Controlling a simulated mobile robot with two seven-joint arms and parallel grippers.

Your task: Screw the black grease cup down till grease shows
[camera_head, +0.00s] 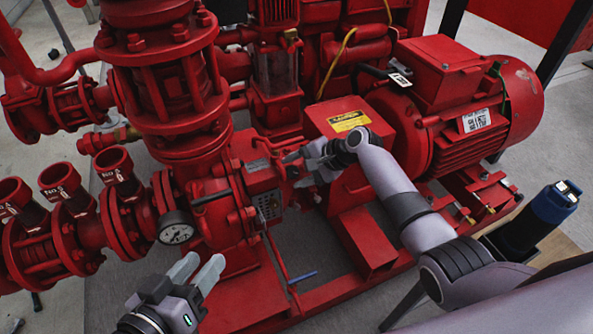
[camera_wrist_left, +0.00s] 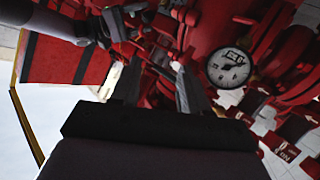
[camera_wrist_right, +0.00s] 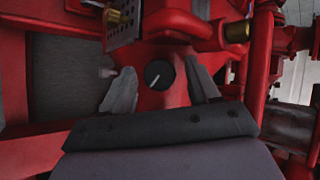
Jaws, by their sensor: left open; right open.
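The black grease cup (camera_wrist_right: 158,74) is a round black cap with a white line on its face, set on the red pump body. In the right wrist view it lies between the two spread fingers of my right gripper (camera_wrist_right: 162,86), with gaps on both sides. In the head view my right gripper (camera_head: 304,171) is at the pump's middle, and the cup cannot be made out there. No grease is visible. My left gripper (camera_head: 200,266) is open and empty in front of the pump at the bottom left; it also shows in the left wrist view (camera_wrist_left: 160,85).
A pressure gauge (camera_head: 176,228) sits on the pump, right of several red hose outlets (camera_head: 62,182). A red motor (camera_head: 460,100) stands at right. A blue pen-like object (camera_head: 302,277) lies on the floor.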

